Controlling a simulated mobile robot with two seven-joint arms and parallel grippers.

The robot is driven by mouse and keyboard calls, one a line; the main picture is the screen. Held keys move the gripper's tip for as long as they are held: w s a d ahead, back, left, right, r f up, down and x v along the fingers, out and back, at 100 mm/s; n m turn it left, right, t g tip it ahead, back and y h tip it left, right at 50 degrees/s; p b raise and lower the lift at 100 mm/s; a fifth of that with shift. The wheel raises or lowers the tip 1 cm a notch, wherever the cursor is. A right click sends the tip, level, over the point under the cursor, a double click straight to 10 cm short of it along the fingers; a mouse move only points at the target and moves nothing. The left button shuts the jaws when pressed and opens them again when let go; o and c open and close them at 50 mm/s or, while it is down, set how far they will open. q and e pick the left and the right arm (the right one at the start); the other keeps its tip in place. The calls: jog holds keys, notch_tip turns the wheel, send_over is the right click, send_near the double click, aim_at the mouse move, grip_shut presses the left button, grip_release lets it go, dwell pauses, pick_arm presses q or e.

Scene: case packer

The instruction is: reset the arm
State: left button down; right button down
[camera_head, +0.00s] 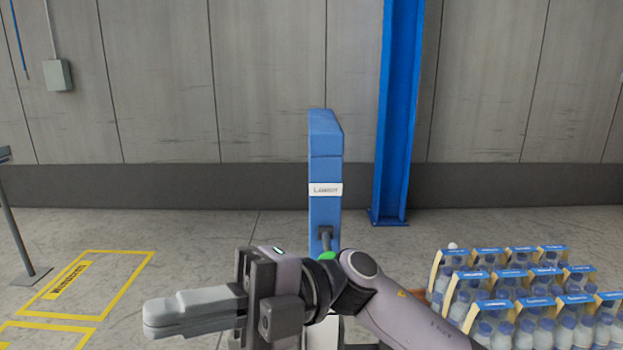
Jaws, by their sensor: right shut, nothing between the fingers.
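My right arm comes in from the lower right, bent in front of the blue post. My right gripper (150,317) points left across the lower middle of the picture. Its fingers are shut together with nothing between them, over bare floor. My left gripper is not in the picture. The right arm hides the lower part of the blue post (325,165).
The post bears a white label. Several packs of blue-capped bottles (530,290) stand at the lower right, close to my right arm. A tall blue column (397,110) stands by the grey wall (265,80).

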jog(key=w+d+f+m+t, duration=0.6)
jog(key=m+t, duration=0.7)
jog(key=t, duration=0.1)
jog(key=w+d+f+m+t, duration=0.6)
jog(key=m+t, duration=0.7)
jog(key=m, duration=0.1)
jog(key=d+f+m+t+h, duration=0.2)
jog(key=d+f+m+h, duration=0.35)
jog(key=f, duration=0.35)
jog(key=s+d+f+m+g+h, duration=0.1)
jog(key=s+d+f+g+h, duration=0.1)
jog(key=f, duration=0.6)
jog(key=s+d+f+m+g+h, duration=0.2)
jog(key=s+d+f+g+h, duration=0.1)
jog(key=s+d+f, duration=0.4)
jog(key=s+d+f+m+g+h, duration=0.2)
jog(key=s+d+f+h, duration=0.2)
jog(key=s+f, duration=0.3)
notch_tip(320, 180, down, 2)
jog(key=shift+d+g+h, duration=0.3)
jog(key=shift+d+h, duration=0.05)
jog(key=shift+d, duration=0.05)
